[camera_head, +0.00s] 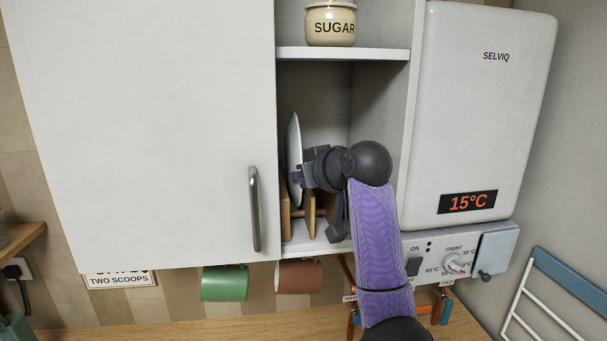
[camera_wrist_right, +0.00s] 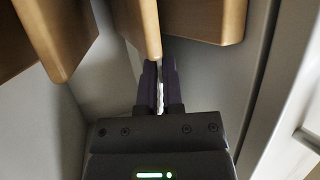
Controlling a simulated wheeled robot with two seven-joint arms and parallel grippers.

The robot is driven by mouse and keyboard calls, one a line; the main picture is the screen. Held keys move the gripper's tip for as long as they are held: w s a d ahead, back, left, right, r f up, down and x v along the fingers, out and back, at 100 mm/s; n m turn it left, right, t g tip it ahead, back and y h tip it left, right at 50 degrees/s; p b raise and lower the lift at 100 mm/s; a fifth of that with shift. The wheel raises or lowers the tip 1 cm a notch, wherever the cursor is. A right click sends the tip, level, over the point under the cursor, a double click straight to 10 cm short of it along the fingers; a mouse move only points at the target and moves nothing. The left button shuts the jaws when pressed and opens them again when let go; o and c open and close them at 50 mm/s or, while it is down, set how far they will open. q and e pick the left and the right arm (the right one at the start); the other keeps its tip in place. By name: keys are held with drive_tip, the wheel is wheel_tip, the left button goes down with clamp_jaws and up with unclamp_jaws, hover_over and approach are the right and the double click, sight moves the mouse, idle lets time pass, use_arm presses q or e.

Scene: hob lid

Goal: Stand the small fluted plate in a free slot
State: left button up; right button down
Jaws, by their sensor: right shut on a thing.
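The small fluted plate (camera_head: 293,140) is pale and stands upright, nearly edge-on, inside the lower open shelf beside the white door. My right gripper (camera_head: 298,176) is shut on it from the right. In the right wrist view the plate's thin edge (camera_wrist_right: 160,92) shows between the dark fingers of the right gripper (camera_wrist_right: 160,88). The wooden rack (camera_head: 309,214) stands on the shelf floor below, with its dividers (camera_wrist_right: 205,18) close beyond the fingers. Whether the plate's lower edge rests on the rack is hidden. My left gripper is out of view.
The closed white cupboard door (camera_head: 150,120) borders the shelf on the left. A sugar jar (camera_head: 331,24) stands on the shelf above. The white water heater (camera_head: 485,110) is at the right. A green mug (camera_head: 224,283) and a brown mug (camera_head: 299,276) hang underneath.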

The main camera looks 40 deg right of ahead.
drive_tip(key=shift+f, duration=0.45)
drive_tip(key=c, duration=0.7)
unclamp_jaws()
